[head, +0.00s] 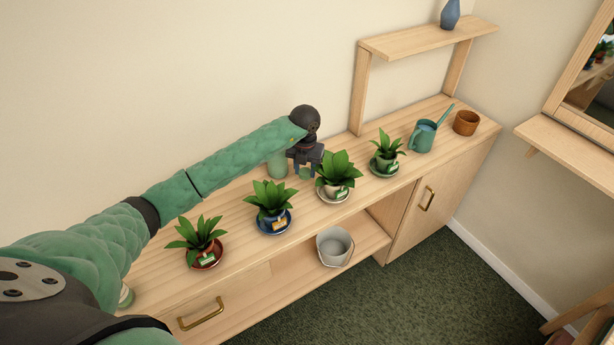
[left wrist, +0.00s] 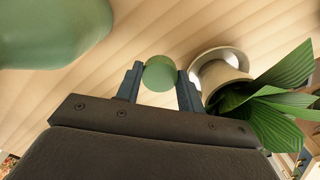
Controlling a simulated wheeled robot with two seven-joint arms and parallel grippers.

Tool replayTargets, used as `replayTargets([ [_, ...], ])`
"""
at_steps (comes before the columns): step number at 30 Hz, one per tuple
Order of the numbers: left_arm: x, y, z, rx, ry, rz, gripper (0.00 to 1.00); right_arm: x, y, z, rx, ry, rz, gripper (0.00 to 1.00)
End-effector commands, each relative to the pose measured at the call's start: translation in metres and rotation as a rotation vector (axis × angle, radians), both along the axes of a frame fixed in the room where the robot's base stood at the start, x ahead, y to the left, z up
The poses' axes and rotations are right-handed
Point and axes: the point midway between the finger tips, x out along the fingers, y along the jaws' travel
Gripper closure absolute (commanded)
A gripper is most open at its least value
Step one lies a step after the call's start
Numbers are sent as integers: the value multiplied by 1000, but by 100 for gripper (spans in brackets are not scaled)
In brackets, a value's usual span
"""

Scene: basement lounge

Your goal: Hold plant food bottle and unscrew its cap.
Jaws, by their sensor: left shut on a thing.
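My left gripper (head: 305,170) is over the back of the wooden cabinet top. Its jaws are shut on a small round green piece that looks like the cap (head: 306,173). In the left wrist view the cap (left wrist: 160,73) sits between the two fingertips. A pale green bottle (head: 277,165), which looks like the plant food bottle, stands just left of the gripper, partly hidden by my arm. It fills the upper left of the left wrist view (left wrist: 50,30), apart from the held cap. Its top is hidden. My right gripper is not in view.
Potted plants line the cabinet top; the nearest plant (head: 338,172) is right of the gripper. Others include a blue pot (head: 272,223) and a red pot (head: 207,257). A watering can (head: 422,138) and an orange pot (head: 466,123) stand at the far right, below a raised shelf (head: 425,40).

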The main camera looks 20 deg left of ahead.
Motion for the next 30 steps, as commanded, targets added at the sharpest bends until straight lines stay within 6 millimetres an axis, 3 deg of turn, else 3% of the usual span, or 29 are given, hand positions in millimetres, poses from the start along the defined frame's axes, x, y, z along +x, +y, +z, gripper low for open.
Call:
replayTargets([
  [18,0,-1,-48,-1,0,-2,89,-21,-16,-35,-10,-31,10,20],
  [30,0,0,-52,0,0,-2,90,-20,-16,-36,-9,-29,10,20],
])
